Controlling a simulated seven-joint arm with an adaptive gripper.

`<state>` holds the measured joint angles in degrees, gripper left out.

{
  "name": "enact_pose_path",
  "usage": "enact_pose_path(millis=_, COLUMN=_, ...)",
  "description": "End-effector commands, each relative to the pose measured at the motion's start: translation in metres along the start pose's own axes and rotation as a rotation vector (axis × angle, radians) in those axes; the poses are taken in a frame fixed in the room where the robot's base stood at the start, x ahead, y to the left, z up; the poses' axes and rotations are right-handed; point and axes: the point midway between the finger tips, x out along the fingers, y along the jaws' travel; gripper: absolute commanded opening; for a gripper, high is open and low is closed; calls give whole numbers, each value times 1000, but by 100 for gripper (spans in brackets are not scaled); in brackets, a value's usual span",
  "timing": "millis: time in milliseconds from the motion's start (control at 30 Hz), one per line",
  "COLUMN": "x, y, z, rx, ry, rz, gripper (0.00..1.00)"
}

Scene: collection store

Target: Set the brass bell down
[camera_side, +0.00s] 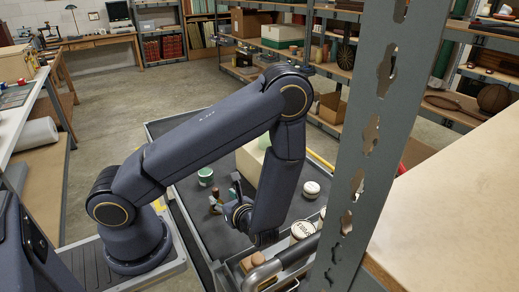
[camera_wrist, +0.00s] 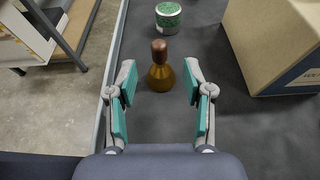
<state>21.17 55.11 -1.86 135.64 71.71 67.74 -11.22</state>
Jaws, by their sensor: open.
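The brass bell (camera_wrist: 161,78) stands upright on the dark tray surface, with its brown wooden handle on top. In the wrist view it appears between and slightly beyond the teal-padded fingertips of my gripper (camera_wrist: 159,84). The jaws are open, with clear gaps on both sides of the bell. In the side view the bell (camera_side: 214,204) shows small beside my gripper (camera_side: 227,197), partly hidden by a finger.
A green patterned tin (camera_wrist: 169,15) stands beyond the bell; it also shows in the side view (camera_side: 205,177). A large tan box (camera_wrist: 270,50) stands to the right. A white-topped round container (camera_side: 311,189) is farther right. The tray's raised edge (camera_wrist: 113,50) runs along the left.

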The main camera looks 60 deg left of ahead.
Motion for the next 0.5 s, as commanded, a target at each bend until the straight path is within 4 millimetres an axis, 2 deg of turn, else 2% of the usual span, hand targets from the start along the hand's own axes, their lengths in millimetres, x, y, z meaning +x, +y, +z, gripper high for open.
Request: enact_pose_path(millis=500, x=67, y=2, z=1, rx=-2, ry=1, rz=2, gripper=51)
